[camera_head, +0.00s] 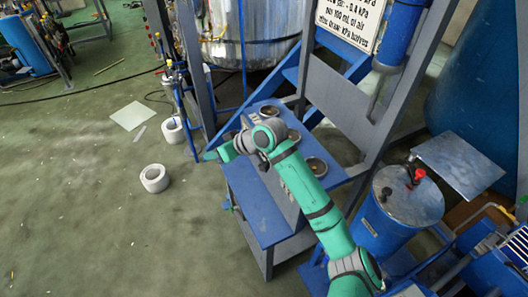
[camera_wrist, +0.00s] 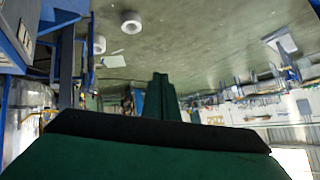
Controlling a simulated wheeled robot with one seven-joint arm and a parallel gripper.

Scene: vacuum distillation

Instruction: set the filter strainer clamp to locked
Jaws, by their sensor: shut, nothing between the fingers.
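My gripper (camera_head: 210,156) is at the far left end of my green arm in the head view, over the left edge of the blue bench (camera_head: 256,212). In the wrist view my gripper (camera_wrist: 159,82) shows as two dark green fingers closed together, with nothing between them. A blue cylindrical vessel (camera_head: 375,228) with a grey metal lid and a red-and-black fitting (camera_head: 417,175) stands at right, well apart from my gripper. I cannot make out for certain which part is the filter strainer clamp, or its state.
Round dishes (camera_head: 315,166) sit on the bench beside my arm. A blue steel frame (camera_head: 355,100) rises behind it. White rolls (camera_head: 155,178) and a pale sheet (camera_head: 131,115) lie on the green floor at left, which is mostly clear. A large metal tank (camera_head: 255,30) stands at the back.

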